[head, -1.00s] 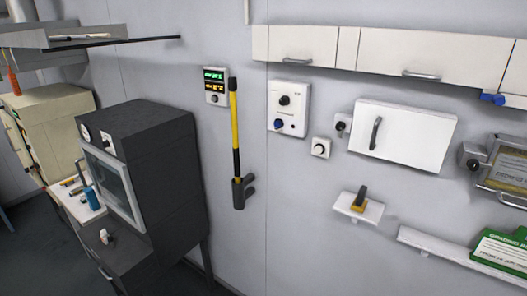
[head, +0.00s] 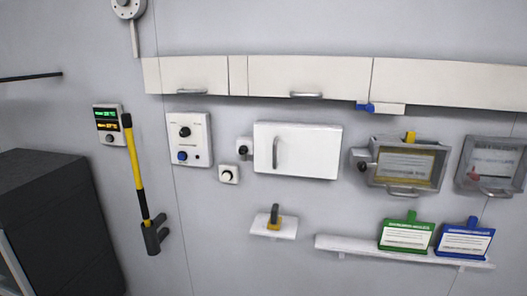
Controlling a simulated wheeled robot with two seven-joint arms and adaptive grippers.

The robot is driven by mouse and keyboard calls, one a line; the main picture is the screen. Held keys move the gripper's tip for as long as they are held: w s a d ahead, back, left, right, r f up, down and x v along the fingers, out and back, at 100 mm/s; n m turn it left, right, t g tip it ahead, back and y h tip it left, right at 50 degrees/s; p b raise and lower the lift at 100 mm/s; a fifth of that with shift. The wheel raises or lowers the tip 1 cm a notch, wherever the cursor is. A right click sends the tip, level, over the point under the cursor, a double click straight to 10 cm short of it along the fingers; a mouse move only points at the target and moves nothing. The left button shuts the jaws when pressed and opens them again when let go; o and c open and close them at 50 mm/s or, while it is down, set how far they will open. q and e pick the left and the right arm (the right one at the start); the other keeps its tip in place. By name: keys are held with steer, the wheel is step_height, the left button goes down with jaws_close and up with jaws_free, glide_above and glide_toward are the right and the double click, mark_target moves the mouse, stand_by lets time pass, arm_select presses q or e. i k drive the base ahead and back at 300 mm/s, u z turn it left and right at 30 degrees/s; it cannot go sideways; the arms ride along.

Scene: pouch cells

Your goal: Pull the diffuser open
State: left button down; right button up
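I cannot tell for certain which thing is the diffuser. A white box-like panel (head: 310,152) with a vertical grey handle (head: 276,153) near its left edge is on the wall in the middle of the view, and it looks shut. Above it runs a row of cream wall cabinets (head: 308,77) with horizontal metal handles, all closed. A blue piece (head: 366,107) sits under the cabinets, at the left end of a small pale strip (head: 388,109). Neither of my grippers is in view.
Left: a dark cabinet (head: 50,215), a display (head: 109,125) and a yellow-handled hammer (head: 139,180). A control box (head: 189,140) hangs left of the panel. Right: two clear-fronted boxes (head: 405,165) (head: 492,163). Below: a small shelf (head: 288,231) and a ledge (head: 345,244) with green and blue signs.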

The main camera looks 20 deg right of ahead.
mark_target(314, 153)
steer(key=z, duration=0.05)
steer(key=k, duration=0.5)
steer(key=u, duration=0.55)
steer(key=i, duration=1)
steer(key=z, duration=0.6)
